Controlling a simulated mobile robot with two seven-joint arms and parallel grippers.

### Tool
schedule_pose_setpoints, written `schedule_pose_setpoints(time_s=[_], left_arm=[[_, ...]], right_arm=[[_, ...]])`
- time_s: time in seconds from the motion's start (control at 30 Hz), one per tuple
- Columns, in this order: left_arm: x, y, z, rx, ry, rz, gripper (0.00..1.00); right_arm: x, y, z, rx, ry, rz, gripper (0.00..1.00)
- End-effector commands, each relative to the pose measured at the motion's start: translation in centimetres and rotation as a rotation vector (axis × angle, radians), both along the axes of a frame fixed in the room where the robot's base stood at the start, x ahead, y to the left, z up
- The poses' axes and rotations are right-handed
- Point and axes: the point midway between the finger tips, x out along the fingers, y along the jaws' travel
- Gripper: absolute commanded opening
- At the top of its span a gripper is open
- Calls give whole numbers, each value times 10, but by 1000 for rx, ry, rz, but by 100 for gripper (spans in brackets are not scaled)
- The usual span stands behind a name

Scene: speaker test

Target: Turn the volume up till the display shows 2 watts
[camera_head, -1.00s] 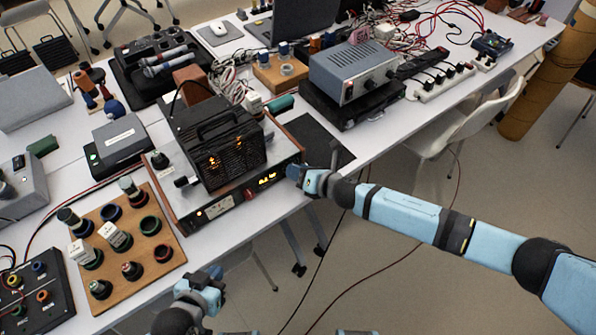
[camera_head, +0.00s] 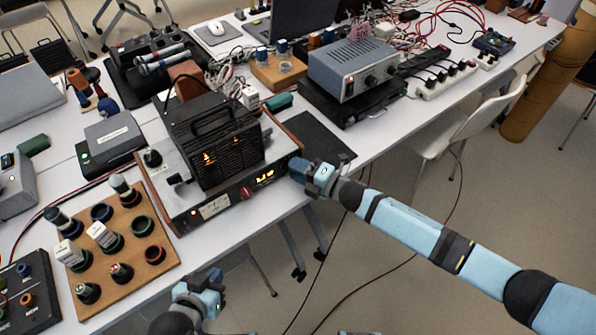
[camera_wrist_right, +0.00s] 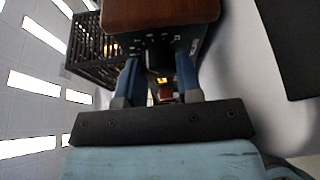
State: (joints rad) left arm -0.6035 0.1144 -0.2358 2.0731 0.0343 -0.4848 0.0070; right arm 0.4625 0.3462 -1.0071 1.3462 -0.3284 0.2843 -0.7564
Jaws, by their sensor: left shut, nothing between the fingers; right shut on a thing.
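The amplifier (camera_head: 184,200) stands at the table's front edge, with a black ventilated cage on top and glowing tubes inside. Its front panel has a lit orange display (camera_head: 265,176), a pale meter (camera_head: 214,207) and a red knob (camera_head: 245,193). The display's figures are too small to read. My right gripper (camera_head: 298,168) is at the right end of the front panel, shut on a dark knob (camera_wrist_right: 158,58); its blue fingers lie on both sides of it in the right wrist view. My left gripper (camera_head: 216,281) is shut and empty, in front of the table and below the amplifier.
A wooden board (camera_head: 127,262) with several knobs and rings stands left of the amplifier. A grey box (camera_head: 340,70) on a black unit sits to the right, beyond a dark mat (camera_head: 312,138). Open floor lies in front of the table.

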Motion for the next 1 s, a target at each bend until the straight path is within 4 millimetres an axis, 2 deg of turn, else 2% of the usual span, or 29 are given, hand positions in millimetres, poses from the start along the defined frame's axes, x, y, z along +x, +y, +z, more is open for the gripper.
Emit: schedule_pose_setpoints(time_s=[0.3, 0.73, 0.77, 0.8, 1.0], left_arm=[[-2, 3, -6, 16, -1, -14, 0], [-3, 1, -6, 10, 2, -9, 0], [-3, 0, -6, 8, 2, -8, 0], [-3, 0, -6, 7, 2, -7, 0], [-2, -2, -6, 2, 2, -4, 0]], right_arm=[[0, 0, -1, 68, 49, -1, 9], [0, 0, 0, 74, 54, -1, 9], [0, 0, 0, 74, 54, -1, 35], [0, 0, 0, 74, 54, -1, 44], [0, 0, 0, 74, 54, -1, 44]])
